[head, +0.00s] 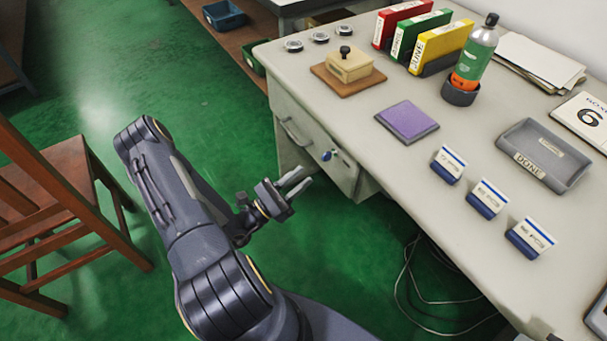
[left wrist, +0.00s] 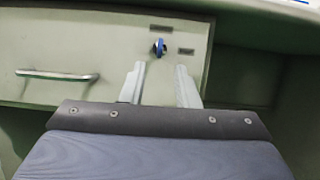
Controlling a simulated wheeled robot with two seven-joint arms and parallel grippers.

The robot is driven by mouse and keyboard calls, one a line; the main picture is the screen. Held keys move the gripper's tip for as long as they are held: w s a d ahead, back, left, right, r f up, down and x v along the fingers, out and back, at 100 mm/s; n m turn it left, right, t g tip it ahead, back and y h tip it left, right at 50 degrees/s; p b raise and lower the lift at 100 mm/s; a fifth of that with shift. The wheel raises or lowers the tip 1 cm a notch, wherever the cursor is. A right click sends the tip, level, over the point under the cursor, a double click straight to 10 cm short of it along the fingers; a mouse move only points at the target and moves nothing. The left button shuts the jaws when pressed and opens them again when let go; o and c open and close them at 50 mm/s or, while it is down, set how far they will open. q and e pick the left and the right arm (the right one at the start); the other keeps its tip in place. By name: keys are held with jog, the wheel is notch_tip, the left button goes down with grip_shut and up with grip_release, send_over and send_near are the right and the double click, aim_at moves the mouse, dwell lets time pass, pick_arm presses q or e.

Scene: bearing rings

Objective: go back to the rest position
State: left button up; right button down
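My left gripper (head: 298,184) hangs in the air in front of the desk drawer (head: 305,140), below the level of the desk top. Its two fingers are apart with nothing between them. In the left wrist view the gripper (left wrist: 160,82) points at the drawer front, and a blue key (left wrist: 159,46) in the lock shows just beyond the fingertips. I cannot tell from these views how far the tips are from the drawer. The drawer looks shut. Bearing rings (head: 319,37) lie flat at the far left corner of the desk top. My right gripper is not in view.
The desk (head: 400,90) bears a wooden box (head: 349,66) on a board, binders (head: 420,38), a bottle (head: 475,55), a purple pad (head: 407,119), a grey tray (head: 543,155) and small labelled stands (head: 487,199). A wooden chair (head: 60,200) stands left of my arm. Cables (head: 435,290) hang under the desk.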

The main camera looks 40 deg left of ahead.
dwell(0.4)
pick_arm(q)
jog(key=s+d+r+m+g+h, duration=0.5)
jog(key=d+r+m+g+h, duration=0.6)
jog(key=m+g, duration=0.65)
jog(key=s+d+r+m+g+y, duration=0.3)
jog(key=s+m+y, duration=0.6)
jog(key=m+y, duration=0.15)
jog(key=a+r+m+t+y+p, duration=0.1)
jog(key=a+r+t+y+p, duration=0.1)
jog(key=r+p, duration=0.8)
jog(key=s+a+r+m+t+y+p, duration=0.1)
jog(key=a+r+t+y+p, duration=0.1)
jog(key=r+p, duration=0.8)
notch_tip(320, 180, up, 4)
jog(key=shift+s+f+t+y, duration=0.15)
jog(key=shift+f+t+y, duration=0.1)
jog(key=shift+t+y, duration=0.35)
